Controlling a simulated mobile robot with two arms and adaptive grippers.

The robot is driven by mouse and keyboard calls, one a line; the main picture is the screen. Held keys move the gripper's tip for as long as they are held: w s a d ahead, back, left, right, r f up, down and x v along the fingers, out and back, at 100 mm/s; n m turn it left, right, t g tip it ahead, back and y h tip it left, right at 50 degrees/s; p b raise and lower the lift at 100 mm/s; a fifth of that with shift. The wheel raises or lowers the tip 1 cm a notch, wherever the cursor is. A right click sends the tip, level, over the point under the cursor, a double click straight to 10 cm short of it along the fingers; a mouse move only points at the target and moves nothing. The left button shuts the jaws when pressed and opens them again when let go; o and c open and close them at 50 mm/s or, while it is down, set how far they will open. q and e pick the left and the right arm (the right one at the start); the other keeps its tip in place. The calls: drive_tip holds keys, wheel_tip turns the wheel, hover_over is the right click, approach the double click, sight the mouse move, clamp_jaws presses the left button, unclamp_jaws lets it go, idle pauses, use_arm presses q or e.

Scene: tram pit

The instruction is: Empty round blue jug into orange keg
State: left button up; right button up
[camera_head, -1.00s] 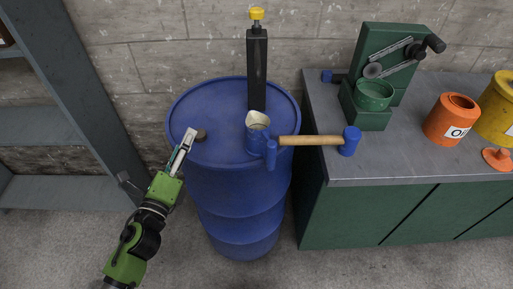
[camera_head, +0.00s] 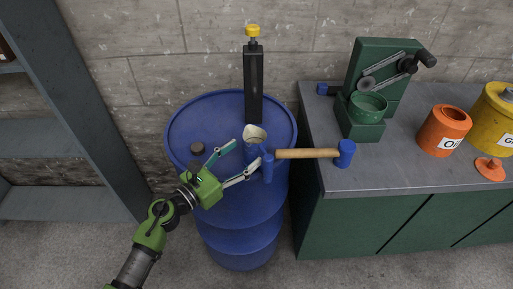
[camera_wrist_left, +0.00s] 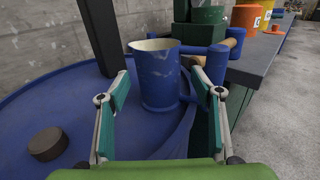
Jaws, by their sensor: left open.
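The round blue jug (camera_head: 255,150) stands upright on the blue drum (camera_head: 185,120), its pale inside showing at the top. It also shows in the left wrist view (camera_wrist_left: 160,78), with its handle on the right side. My left gripper (camera_head: 246,154) is open, at the near side of the jug. In the left wrist view its fingers (camera_wrist_left: 168,90) are spread to either side of the jug's lower part; I cannot tell whether they touch it. The orange keg (camera_head: 441,133), open at the top and labelled, stands on the bench at the right. My right gripper is out of view.
A mallet (camera_head: 310,154) with blue ends lies close right of the jug, reaching towards the bench (camera_head: 395,172). A black post (camera_head: 253,85) rises behind the jug. A green machine (camera_head: 365,125), a yellow container (camera_head: 495,115) and an orange lid (camera_head: 490,169) stand on the bench.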

sight(254, 145)
use_arm(q)
drive_tip(key=shift+f+p+x, duration=0.15)
drive_tip(key=shift+p+x, duration=0.15)
drive_tip(key=shift+x, duration=1.1)
drive_tip(key=shift+f+p+x, duration=0.2)
drive_tip(key=shift+p+x, duration=0.05)
drive_tip(key=shift+x, duration=1.2)
drive_tip(key=shift+a, duration=0.1)
drive_tip(key=shift+c, duration=0.4)
drive_tip(key=shift+w, duration=0.1)
drive_tip(key=c, duration=1.2)
drive_tip(key=shift+r, duration=0.15)
